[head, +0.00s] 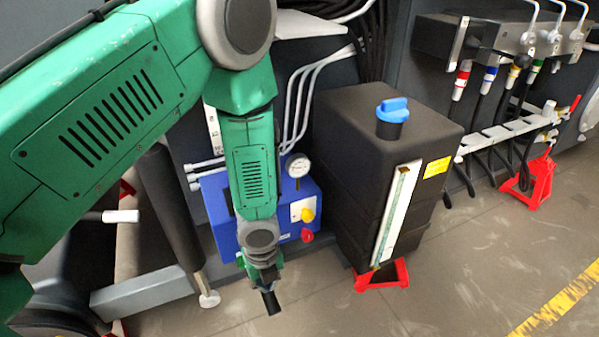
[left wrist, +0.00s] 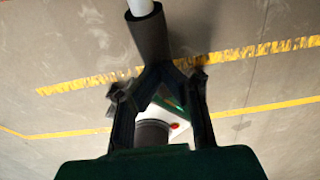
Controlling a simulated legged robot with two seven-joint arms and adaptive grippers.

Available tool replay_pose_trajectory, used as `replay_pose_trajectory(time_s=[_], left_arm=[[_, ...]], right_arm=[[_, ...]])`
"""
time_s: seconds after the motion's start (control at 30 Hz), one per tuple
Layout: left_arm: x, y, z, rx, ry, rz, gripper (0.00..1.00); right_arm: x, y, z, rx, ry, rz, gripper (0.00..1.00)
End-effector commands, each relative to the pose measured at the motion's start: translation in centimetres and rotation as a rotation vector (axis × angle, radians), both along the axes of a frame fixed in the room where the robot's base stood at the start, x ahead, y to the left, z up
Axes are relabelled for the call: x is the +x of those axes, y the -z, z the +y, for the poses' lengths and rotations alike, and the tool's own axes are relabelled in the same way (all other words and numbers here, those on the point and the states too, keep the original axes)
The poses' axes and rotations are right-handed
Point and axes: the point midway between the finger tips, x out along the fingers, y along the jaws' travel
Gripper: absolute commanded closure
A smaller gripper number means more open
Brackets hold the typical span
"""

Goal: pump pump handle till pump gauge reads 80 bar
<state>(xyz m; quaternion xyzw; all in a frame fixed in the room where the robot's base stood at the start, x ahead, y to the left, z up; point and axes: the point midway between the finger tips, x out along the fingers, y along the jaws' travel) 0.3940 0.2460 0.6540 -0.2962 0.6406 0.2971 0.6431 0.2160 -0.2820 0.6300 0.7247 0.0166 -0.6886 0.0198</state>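The blue pump (head: 222,205) stands low on the floor, partly hidden behind my left arm. Its round white pump gauge (head: 298,165) sits on top at the right; the dial is too small to read. My left gripper (head: 265,283) is low in front of the pump, closed around the black grip of the pump handle (head: 270,302), whose end sticks out below it. In the left wrist view, the fingers (left wrist: 156,72) meet at the black grip (left wrist: 148,35), with a pale rod above it. My right gripper is not in view.
A black tank (head: 340,150) with a blue cap (head: 392,110) stands right of the pump. Yellow (head: 307,214) and red (head: 307,235) knobs are on the pump front. A valve bank (head: 490,42) and red stands (head: 528,182) are at the right. Floor in front is clear.

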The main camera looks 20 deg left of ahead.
Motion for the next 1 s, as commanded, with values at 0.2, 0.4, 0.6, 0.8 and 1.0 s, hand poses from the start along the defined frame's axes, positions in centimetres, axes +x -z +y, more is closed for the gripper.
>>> replay_pose_trajectory(time_s=[0.2,0.4,0.6,0.8,1.0], left_arm=[[-0.2,-0.2,-0.2,-0.001,0.002,0.003,1.00],[-0.4,-3.4,-0.4,-0.001,0.003,0.003,1.00],[-0.6,-6.6,-0.6,0.000,0.003,0.003,1.00],[-0.8,-9.8,-0.9,-0.002,0.003,0.003,1.00],[-1.0,-12.3,-1.1,-0.002,0.003,0.003,1.00]], right_arm=[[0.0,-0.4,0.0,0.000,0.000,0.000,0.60],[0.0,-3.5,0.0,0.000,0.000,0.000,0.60],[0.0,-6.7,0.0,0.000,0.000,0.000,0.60],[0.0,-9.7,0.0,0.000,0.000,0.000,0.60],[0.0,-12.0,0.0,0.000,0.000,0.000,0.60]])
